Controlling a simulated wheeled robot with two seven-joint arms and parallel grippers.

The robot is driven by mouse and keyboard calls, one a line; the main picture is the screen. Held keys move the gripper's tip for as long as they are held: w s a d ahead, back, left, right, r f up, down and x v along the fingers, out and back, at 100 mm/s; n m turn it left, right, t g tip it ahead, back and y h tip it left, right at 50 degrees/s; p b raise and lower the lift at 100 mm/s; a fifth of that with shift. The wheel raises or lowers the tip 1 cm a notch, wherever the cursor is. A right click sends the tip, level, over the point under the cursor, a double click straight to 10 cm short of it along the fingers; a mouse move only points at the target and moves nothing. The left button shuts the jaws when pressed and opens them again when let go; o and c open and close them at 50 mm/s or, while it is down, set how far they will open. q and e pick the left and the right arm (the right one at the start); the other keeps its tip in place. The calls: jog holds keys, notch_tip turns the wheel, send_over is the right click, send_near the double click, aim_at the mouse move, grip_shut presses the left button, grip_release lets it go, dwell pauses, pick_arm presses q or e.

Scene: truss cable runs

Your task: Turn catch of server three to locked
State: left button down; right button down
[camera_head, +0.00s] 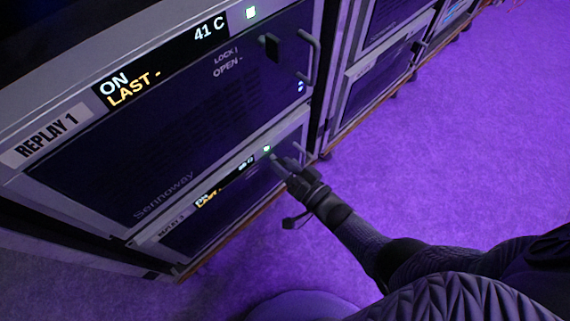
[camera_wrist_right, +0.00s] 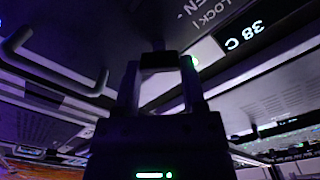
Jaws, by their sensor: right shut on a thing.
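The lower server (camera_head: 205,218) sits under the one labelled REPLAY 1. Its small label (camera_head: 172,228) starts with REPLAY; the number is too small to be sure of. My right gripper (camera_head: 283,168) reaches its front at the right end, beside its lit display. In the wrist view the right gripper (camera_wrist_right: 160,72) is shut on a dark catch (camera_wrist_right: 160,60) below the LOCK and OPEN lettering (camera_wrist_right: 205,14). The fingers hide most of the catch, so I cannot tell which mark it points to. My left gripper is out of view.
The upper server (camera_head: 190,110) has its own catch (camera_head: 269,46) and a bar handle (camera_head: 310,60). A grey handle (camera_wrist_right: 55,65) stands left of my right gripper in the wrist view. More racks (camera_head: 375,85) stand at upper right. The purple floor (camera_head: 470,150) at right is clear.

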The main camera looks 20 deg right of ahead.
jog(key=m, duration=0.5)
jog(key=shift+f+m, duration=0.15)
jog(key=shift+m, duration=2.35)
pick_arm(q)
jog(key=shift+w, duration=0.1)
pick_arm(e)
jog(key=shift+c, duration=0.8)
grip_release()
jog(key=shift+s+d, duration=0.1)
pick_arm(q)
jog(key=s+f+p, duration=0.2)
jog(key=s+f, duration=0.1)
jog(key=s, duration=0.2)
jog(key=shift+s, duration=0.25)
pick_arm(e)
jog(key=v, duration=0.9)
jog(key=shift+s, duration=0.3)
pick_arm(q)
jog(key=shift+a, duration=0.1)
pick_arm(e)
jog(key=shift+d, duration=0.1)
